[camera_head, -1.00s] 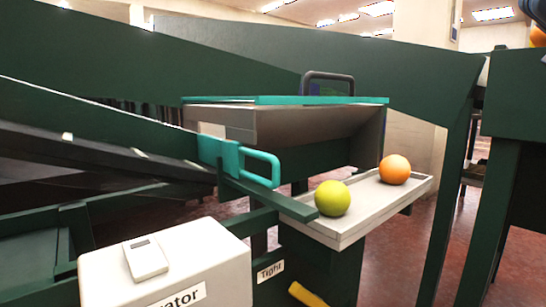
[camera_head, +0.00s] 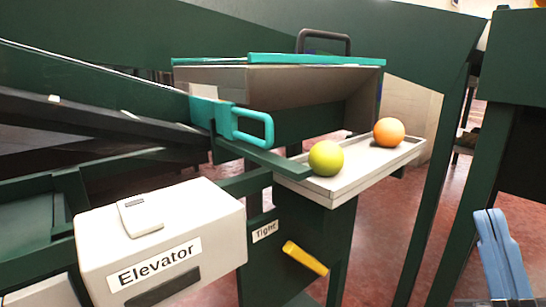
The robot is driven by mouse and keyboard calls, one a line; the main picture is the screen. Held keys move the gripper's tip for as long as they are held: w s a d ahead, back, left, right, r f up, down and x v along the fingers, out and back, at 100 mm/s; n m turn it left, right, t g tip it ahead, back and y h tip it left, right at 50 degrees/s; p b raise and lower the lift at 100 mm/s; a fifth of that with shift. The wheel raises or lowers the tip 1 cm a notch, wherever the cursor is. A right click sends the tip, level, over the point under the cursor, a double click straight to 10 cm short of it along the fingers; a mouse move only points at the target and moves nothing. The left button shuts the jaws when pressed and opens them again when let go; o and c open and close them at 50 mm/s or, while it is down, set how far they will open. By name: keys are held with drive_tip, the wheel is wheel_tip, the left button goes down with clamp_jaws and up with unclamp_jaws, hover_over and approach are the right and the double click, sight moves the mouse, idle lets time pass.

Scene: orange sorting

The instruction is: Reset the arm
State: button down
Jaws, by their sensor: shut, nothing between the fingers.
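My gripper (camera_head: 490,213) shows at the lower right edge, with its light-blue fingers close together and pointing up. It is shut and empty, and apart from the fruit and the tray. Part of it is cut off by the picture edge. A yellow-green fruit (camera_head: 326,158) and an orange (camera_head: 389,132) rest on the pale tray (camera_head: 345,185) in the middle right.
A white box labelled Elevator (camera_head: 160,240) stands at the lower left. A teal handle (camera_head: 253,127) sits left of the tray, and a yellow handle (camera_head: 305,258) is below it. Dark green posts (camera_head: 436,190) rise at right, with red floor between.

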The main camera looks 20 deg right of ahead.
drive_tip(key=s+a+f+m+g+y, duration=0.1)
drive_tip(key=s+a+f+m+g, duration=0.1)
drive_tip(key=s+f+m+g, duration=0.65)
drive_tip(key=s+a+f+m+g, duration=0.1)
drive_tip(key=s+a+f+g, duration=0.3)
drive_tip(key=s+f, duration=0.95)
wheel_tip(320, 180, up, 28)
drive_tip(key=w+d+g+p, duration=0.1)
drive_tip(key=w+p, duration=0.1)
drive_tip(key=p, duration=2.7)
drive_tip(key=shift+w+d+f+p, duration=0.2)
drive_tip(key=shift+d+p, duration=0.05)
drive_tip(key=shift+p, duration=0.05)
